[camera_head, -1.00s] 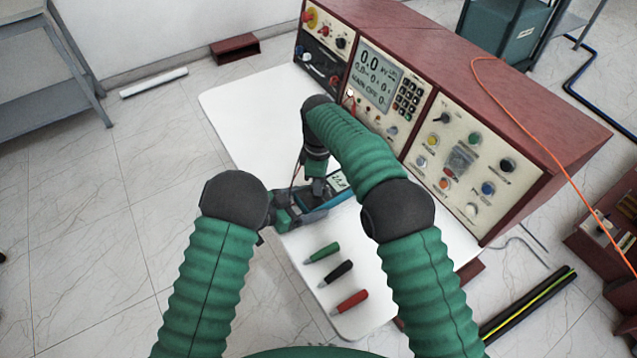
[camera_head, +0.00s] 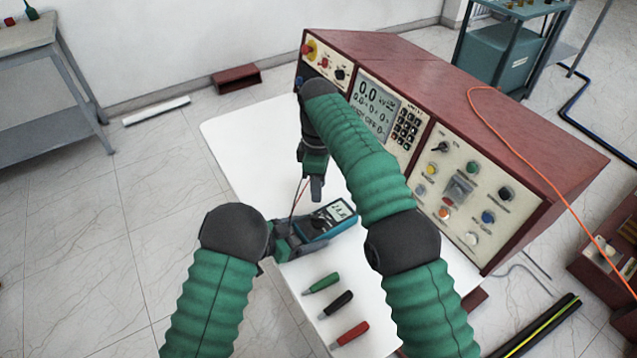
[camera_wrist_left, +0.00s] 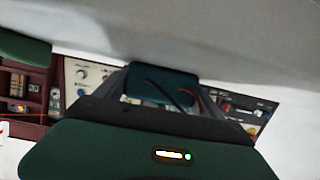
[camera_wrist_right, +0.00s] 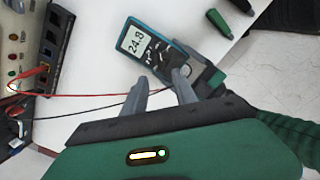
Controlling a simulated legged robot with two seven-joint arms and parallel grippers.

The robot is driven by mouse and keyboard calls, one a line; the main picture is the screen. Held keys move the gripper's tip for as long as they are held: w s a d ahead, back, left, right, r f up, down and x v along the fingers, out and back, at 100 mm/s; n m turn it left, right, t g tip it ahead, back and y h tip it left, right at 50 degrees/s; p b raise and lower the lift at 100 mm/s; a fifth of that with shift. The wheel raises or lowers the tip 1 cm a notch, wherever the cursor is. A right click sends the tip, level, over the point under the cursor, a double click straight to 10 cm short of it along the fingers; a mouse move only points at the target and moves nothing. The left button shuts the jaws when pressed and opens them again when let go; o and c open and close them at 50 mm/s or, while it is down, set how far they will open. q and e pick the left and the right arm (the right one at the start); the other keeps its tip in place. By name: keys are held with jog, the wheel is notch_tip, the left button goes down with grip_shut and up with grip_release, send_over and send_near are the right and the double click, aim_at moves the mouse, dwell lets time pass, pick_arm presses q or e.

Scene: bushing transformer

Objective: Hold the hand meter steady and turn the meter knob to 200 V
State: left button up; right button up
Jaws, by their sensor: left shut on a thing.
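The hand meter (camera_head: 328,218) is a blue-edged dark meter with a lit display, lying tilted over the white table. In the right wrist view the meter (camera_wrist_right: 152,50) reads about 24.8, and its round knob (camera_wrist_right: 181,76) shows near the gripper. My left gripper (camera_head: 284,238) is shut on the meter's lower end; in the left wrist view the meter's teal end (camera_wrist_left: 160,86) sits between the fingers. My right gripper (camera_head: 316,190) is raised above and behind the meter, apart from it. Its fingers (camera_wrist_right: 160,92) are spread and empty.
Red and black leads run from the meter. The table's left part is clear.

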jog(key=shift+r, duration=0.6)
